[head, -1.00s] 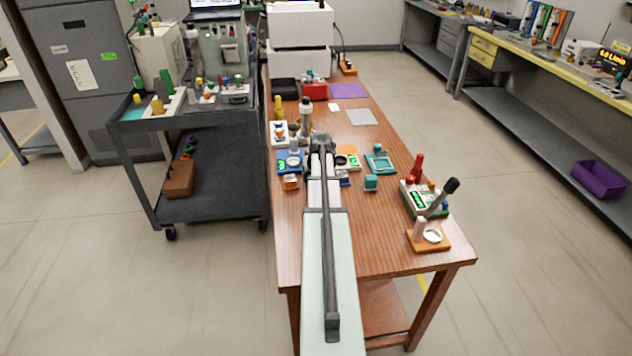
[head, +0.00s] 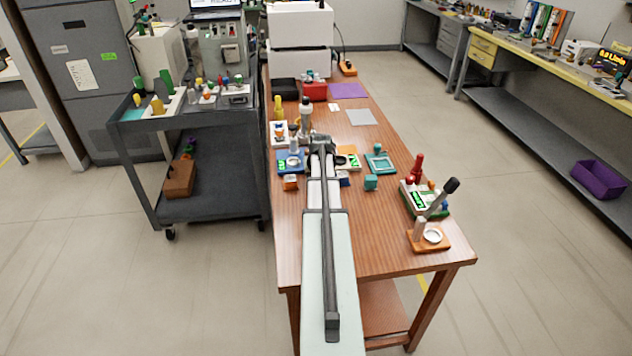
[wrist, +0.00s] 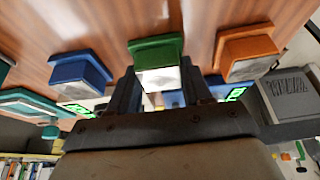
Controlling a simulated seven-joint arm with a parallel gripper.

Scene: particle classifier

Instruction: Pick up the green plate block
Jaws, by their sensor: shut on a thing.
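The green plate block (wrist: 156,50) is at the top middle of the wrist view, a wide green flange above a narrower body with a pale, shiny face. My gripper (wrist: 158,72) has a dark finger on each side of that body and is shut on it. The wood surface shows right behind the block; I cannot tell whether the block touches it. In the head view my gripper (head: 321,142) is over the middle of the wooden table (head: 300,235), and my arm hides the green block there.
In the wrist view a blue block (wrist: 80,70) is left of the green one and an orange block (wrist: 246,50) right of it, both close. In the head view a teal frame (head: 380,163) and an orange-based stand (head: 428,238) are to the right. The table's front is mostly clear.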

